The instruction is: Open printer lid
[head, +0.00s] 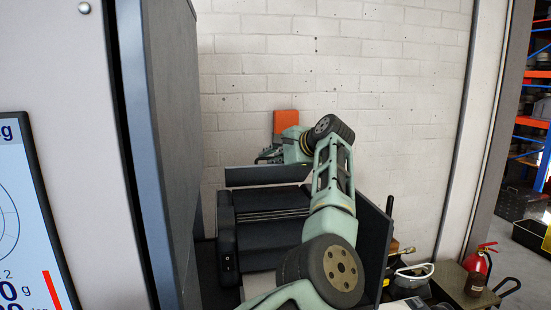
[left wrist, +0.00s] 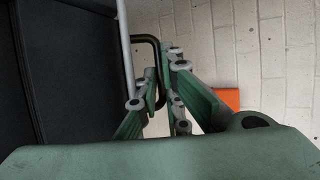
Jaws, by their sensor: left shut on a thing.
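The dark printer (head: 265,225) stands against the wall in the middle of the head view. A dark flat panel (head: 262,176), which looks like its lid, shows above the body with a gap between them. Its exact tilt is hard to judge. My left gripper (head: 268,155) is at the panel's top edge, partly hidden by its own wrist. In the left wrist view, my left gripper (left wrist: 157,105) is shut on a black bent handle (left wrist: 158,68) beside the dark panel (left wrist: 70,70) with a grey edge. My right gripper is out of view.
A tall grey panel (head: 165,120) and a scale display (head: 28,220) stand close on the left. An orange block (head: 286,121) is at the wall behind the gripper.

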